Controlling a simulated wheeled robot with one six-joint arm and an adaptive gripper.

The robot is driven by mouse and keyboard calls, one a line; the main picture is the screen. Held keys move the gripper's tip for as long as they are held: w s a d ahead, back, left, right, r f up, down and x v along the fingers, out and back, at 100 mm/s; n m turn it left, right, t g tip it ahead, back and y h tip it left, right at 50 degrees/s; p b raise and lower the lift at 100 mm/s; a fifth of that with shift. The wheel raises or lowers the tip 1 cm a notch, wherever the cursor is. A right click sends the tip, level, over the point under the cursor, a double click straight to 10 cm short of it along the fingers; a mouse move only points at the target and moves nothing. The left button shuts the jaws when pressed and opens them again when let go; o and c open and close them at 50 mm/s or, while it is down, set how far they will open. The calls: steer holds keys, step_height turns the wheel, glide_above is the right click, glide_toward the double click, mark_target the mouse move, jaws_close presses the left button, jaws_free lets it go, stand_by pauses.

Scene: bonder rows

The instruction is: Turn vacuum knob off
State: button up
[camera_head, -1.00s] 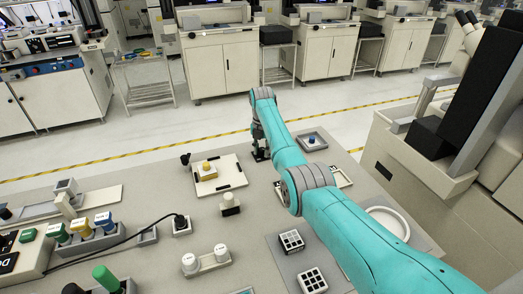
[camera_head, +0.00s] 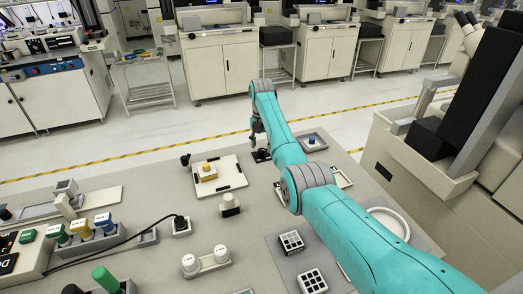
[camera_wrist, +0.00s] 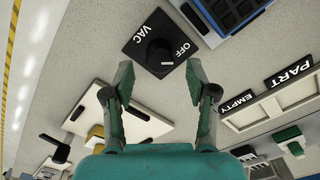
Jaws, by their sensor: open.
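The vacuum knob (camera_wrist: 160,52) is a round black knob on a black square plate (camera_wrist: 141,50) with white VAC and OFF lettering. A short white mark shows on the knob's lower edge, near the OFF side in the wrist view. The plate also shows in the head view (camera_head: 262,156) at the far table edge, where the knob is too small to read. My gripper (camera_wrist: 159,71) is open and empty. Its fingers are spread either side of the knob in the wrist view, apart from it. In the head view my gripper (camera_head: 256,138) hangs above the plate.
A grey tray with a blue-topped piece (camera_head: 312,141) stands right of the plate. A white board with a yellow block (camera_head: 207,172) lies to its left. Labelled PART and EMPTY trays (camera_wrist: 272,108) lie on the right in the wrist view.

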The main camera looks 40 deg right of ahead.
mark_target(261, 150)
step_height(261, 150, up, 9)
stand_by(0.3)
stand_by(0.5)
